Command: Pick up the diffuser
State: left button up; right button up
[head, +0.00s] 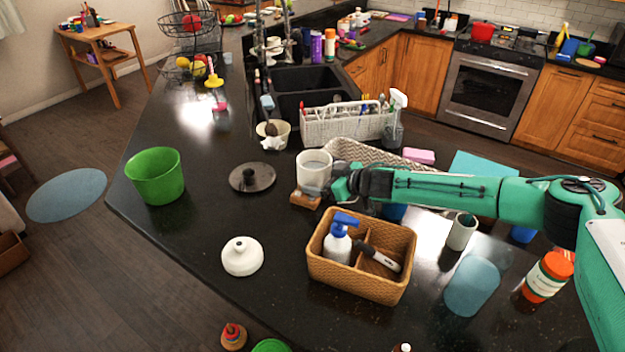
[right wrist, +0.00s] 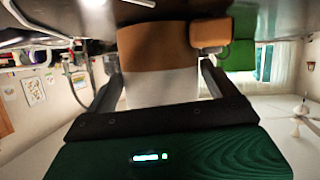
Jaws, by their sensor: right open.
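The diffuser appears to be the white cylinder (head: 313,168) with a wooden lower part, standing on the dark counter left of my right gripper. In the right wrist view this white and brown body (right wrist: 160,75) fills the space between the two fingers, and the picture is upside down. My right gripper (head: 345,185) is open with its fingers on either side of the body; I cannot tell whether they touch it. The right arm hides some of the counter behind it. My left gripper is out of view.
A wicker basket (head: 350,280) with a blue-topped pump bottle stands in front of the gripper. A white round vessel (head: 242,258), a dark round lid (head: 252,178) and a green bucket (head: 156,176) stand to the left. A white caddy (head: 345,127) stands behind. The counter's left part has free room.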

jog(key=shift+w+a+f, duration=0.2)
jog(key=shift+a, duration=0.05)
jog(key=c, duration=0.7)
jog(key=shift+r, duration=0.1)
jog(key=shift+c, duration=1.1)
jog(key=shift+r, duration=0.1)
